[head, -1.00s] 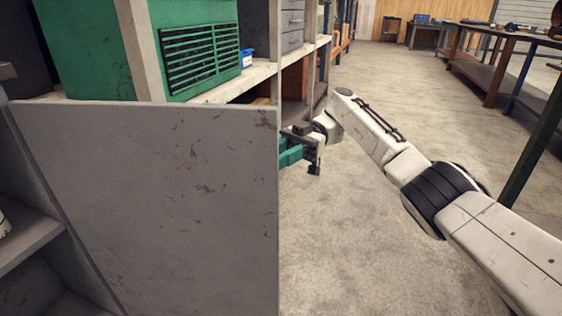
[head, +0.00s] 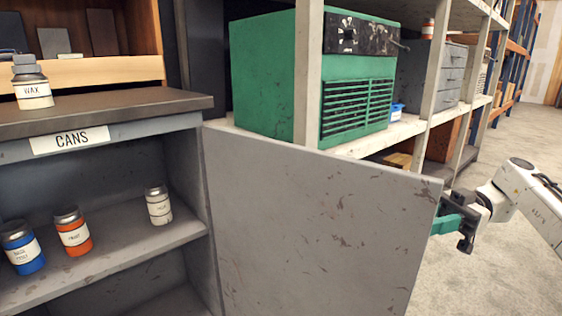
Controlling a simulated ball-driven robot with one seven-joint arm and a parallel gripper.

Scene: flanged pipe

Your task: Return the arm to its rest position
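My arm (head: 525,200) reaches in from the right edge in the head view. My gripper (head: 442,225), with teal fingers, is at the right edge of a grey, scuffed cabinet door (head: 315,225). The door stands open, and its edge hides the fingertips. I cannot tell whether the fingers touch the door or are shut.
Left of the door, a cabinet labelled CANS (head: 70,140) holds a blue can (head: 22,250), an orange can (head: 73,235) and a white can (head: 158,206). A WAX can (head: 32,85) stands on top. Shelving with a green machine (head: 265,75) stands behind. Floor (head: 530,150) is clear at right.

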